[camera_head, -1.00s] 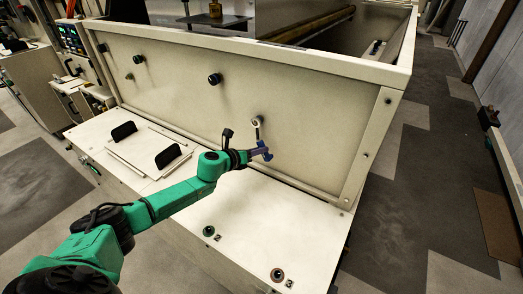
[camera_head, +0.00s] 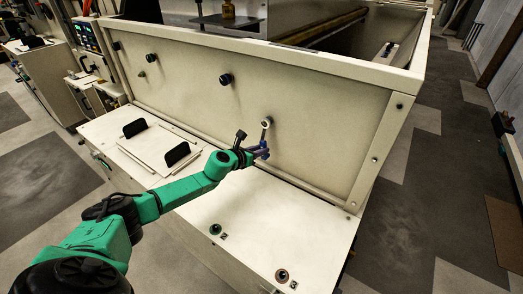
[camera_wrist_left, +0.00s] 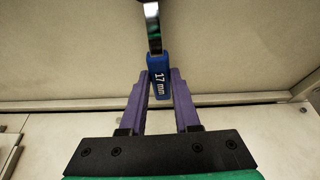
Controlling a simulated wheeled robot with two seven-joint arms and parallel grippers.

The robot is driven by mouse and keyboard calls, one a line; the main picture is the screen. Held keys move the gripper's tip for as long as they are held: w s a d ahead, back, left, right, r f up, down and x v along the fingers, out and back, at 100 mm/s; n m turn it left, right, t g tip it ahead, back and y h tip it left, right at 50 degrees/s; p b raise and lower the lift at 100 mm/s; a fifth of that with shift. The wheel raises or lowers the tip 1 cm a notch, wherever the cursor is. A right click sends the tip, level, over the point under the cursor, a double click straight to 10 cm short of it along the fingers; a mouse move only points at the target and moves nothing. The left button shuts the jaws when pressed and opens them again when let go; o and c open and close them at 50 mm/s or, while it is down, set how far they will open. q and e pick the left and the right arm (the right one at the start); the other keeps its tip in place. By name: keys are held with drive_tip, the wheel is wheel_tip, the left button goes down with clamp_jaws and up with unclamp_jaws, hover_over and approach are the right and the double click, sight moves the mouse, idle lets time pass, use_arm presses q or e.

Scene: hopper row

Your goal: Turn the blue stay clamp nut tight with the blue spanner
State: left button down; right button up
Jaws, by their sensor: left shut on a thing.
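The spanner's metal upper end (camera_head: 266,123) lies against the front of the cream panel, with the handle hanging down from it. The nut cannot be made out; the spanner end seems to cover it. My left gripper (camera_head: 260,152) is shut on the spanner's blue handle, just in front of the panel. In the left wrist view the purple fingers (camera_wrist_left: 160,92) close from both sides on the blue handle (camera_wrist_left: 160,80), marked "17 mm". The metal shank runs up out of that picture. My right gripper is not in view.
Dark knobs (camera_head: 225,80) stick out of the panel (camera_head: 310,125) to the left. A white plate with two black handles (camera_head: 177,154) lies on the ledge. Numbered fittings (camera_head: 281,275) sit at the ledge's front. The ledge right of my arm is mostly clear.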

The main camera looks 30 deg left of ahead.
use_arm(q)
drive_tip(key=shift+w+a+r+m+y+p, duration=0.1)
drive_tip(key=shift+a+m+y+p, duration=0.2)
drive_tip(key=shift+a+m+y, duration=0.3)
drive_tip(key=shift+w+a+r+m+y+p, duration=0.1)
drive_tip(key=shift+a+m+y+p, duration=0.25)
drive_tip(key=shift+a+m, duration=0.3)
drive_tip(key=shift+w+a+r+m+t+y+p, duration=0.15)
drive_tip(key=shift+a+m+y+p, duration=0.1)
drive_tip(key=shift+a+m, duration=0.2)
drive_tip(key=shift+s+a+r+m+t+y+p, duration=0.1)
drive_tip(key=shift+a+r+m+t+y+p, duration=0.1)
drive_tip(key=shift+a+m, duration=0.15)
drive_tip(key=shift+f, duration=0.1)
